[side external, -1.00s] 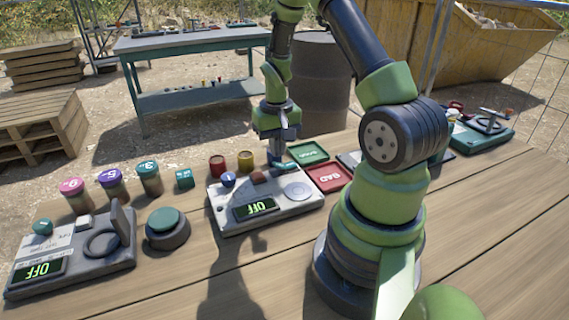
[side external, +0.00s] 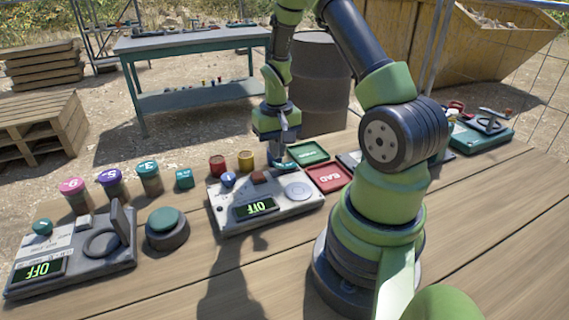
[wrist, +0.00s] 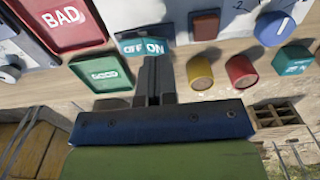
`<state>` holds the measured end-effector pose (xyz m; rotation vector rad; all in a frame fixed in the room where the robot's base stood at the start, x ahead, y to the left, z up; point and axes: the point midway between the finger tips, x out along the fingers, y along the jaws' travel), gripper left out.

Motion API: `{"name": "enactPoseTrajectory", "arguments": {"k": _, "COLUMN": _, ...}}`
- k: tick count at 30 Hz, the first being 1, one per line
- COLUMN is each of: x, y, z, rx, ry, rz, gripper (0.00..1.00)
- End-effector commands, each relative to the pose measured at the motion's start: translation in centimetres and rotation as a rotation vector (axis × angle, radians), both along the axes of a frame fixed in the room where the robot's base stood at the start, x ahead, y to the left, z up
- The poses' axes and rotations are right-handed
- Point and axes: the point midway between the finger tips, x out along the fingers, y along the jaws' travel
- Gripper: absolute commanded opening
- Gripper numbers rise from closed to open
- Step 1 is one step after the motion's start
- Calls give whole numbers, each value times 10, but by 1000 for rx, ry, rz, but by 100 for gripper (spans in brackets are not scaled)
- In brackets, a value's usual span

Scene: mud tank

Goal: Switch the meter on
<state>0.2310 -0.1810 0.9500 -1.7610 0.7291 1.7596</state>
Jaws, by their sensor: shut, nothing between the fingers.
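The meter, a pale box (side external: 220,197), stands mid-table; its dark display (side external: 255,208) reads OFF in green. Its teal rocker switch (wrist: 140,45), marked OFF and ON, is on the edge by my gripper; it also shows in the side view (side external: 283,163). My gripper (wrist: 153,62) is shut and empty, pointing at the rocker. In the wrist view its fingertips reach the rocker's lower edge, near the ON half; I cannot tell whether they touch. The fingers hide part of the rocker's edge.
A green GOOD tray (side external: 308,153) and red BAD tray (side external: 328,177) lie right of the meter. Red (side external: 217,166) and yellow (side external: 246,161) pots stand behind it. A grey device (side external: 75,252), also reading OFF, stands at left. Bare planks lie in front.

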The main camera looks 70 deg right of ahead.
Motion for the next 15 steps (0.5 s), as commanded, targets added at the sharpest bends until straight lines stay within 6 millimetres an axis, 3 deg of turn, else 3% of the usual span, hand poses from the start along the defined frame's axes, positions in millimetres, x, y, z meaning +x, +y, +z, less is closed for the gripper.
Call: {"name": "enactPoseTrajectory", "arguments": {"k": 15, "x": 0, "y": 0, "z": -8, "rx": 1, "ry": 1, "rz": 0, "gripper": 0}}
